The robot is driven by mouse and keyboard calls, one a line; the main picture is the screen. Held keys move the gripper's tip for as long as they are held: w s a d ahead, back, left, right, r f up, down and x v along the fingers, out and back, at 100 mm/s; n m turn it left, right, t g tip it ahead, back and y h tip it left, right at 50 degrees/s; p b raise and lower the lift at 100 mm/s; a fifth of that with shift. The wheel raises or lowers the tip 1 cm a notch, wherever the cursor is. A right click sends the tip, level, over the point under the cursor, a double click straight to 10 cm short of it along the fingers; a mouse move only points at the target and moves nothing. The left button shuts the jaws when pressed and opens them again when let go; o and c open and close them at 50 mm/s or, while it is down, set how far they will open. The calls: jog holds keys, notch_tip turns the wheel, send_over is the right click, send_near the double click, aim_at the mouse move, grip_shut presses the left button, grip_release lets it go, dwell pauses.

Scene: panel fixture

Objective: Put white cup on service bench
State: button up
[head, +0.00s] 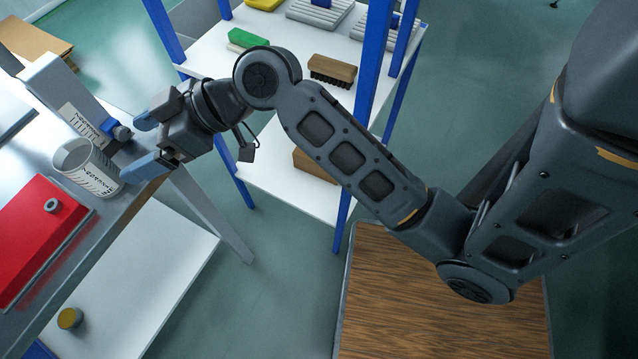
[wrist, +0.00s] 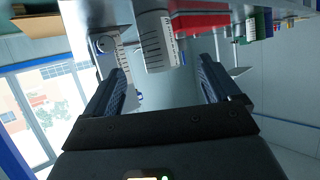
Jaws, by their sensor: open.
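The white cup (head: 85,165), a pale cylinder with dark printed markings, stands on the grey metal bench top (head: 95,255) at the left of the head view. My gripper (head: 135,150) is open and empty, with its blue fingers pointing left toward the cup. The lower finger is close to the cup's right side; I cannot tell whether it touches. In the wrist view the cup (wrist: 155,45) shows beyond and between the open fingers (wrist: 163,75). I cannot tell which surface is the service bench.
A white box (head: 75,100) with a blue knob stands behind the cup; a red case (head: 38,235) lies in front. A blue-post shelf (head: 205,55) holds brushes. A wood-topped surface (head: 440,310) is at the bottom. A yellow-topped can (head: 70,318) is on the lower shelf.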

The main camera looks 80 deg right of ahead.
jog(key=s+a+f+m+h, duration=0.1)
jog(key=s+f+m+h, duration=0.1)
jog(key=s+f, duration=0.35)
jog(key=s+a+f+m+h, duration=0.1)
jog(key=s+f+m+h, duration=0.15)
jog(key=s, duration=0.65)
jog(key=s+r+t, duration=0.1)
jog(key=s+r, duration=0.3)
jog(key=s, duration=0.3)
jog(key=s+a+r+t, duration=0.1)
jog(key=s+r, duration=0.2)
jog(key=s, duration=0.5)
jog(key=shift+a+r+n, duration=0.25)
jog(key=shift+r+n, duration=0.1)
jog(key=shift+n, duration=0.1)
